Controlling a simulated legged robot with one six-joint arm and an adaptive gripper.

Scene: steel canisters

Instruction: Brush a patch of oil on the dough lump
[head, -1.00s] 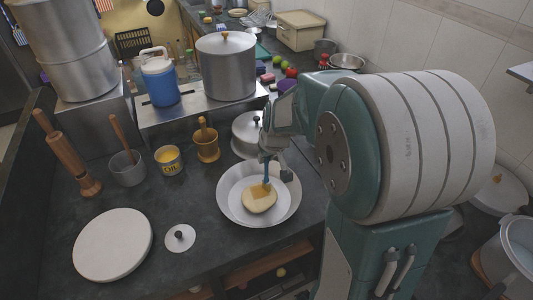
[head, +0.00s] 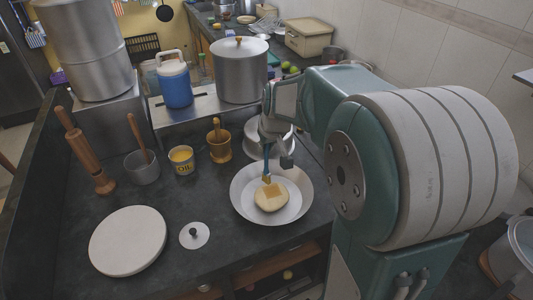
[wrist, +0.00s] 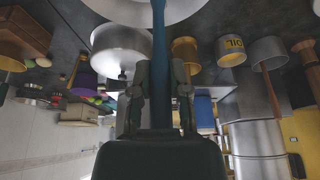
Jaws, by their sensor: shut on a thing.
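My gripper (head: 277,148) is shut on a blue-handled brush (head: 266,164) and holds it tip down over the pan. The handle also shows between my fingers in the wrist view (wrist: 160,45). The pale round dough lump (head: 271,203) sits in a wide shallow metal pan (head: 248,207). A darker tan square patch (head: 274,190) shows on its top. The brush tip is at the dough's far left edge; I cannot tell whether it touches. The oil tin (head: 183,161), with yellow contents, stands left of the pan. The dough is not visible in the wrist view.
A brass mortar (head: 219,147) stands between the oil tin and pan. A grey cup (head: 142,170) and wooden mill (head: 100,178) are farther left. A white round board (head: 128,241) and small lid (head: 194,235) lie in front. A large pot (head: 240,75) and blue jug (head: 175,86) stand behind.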

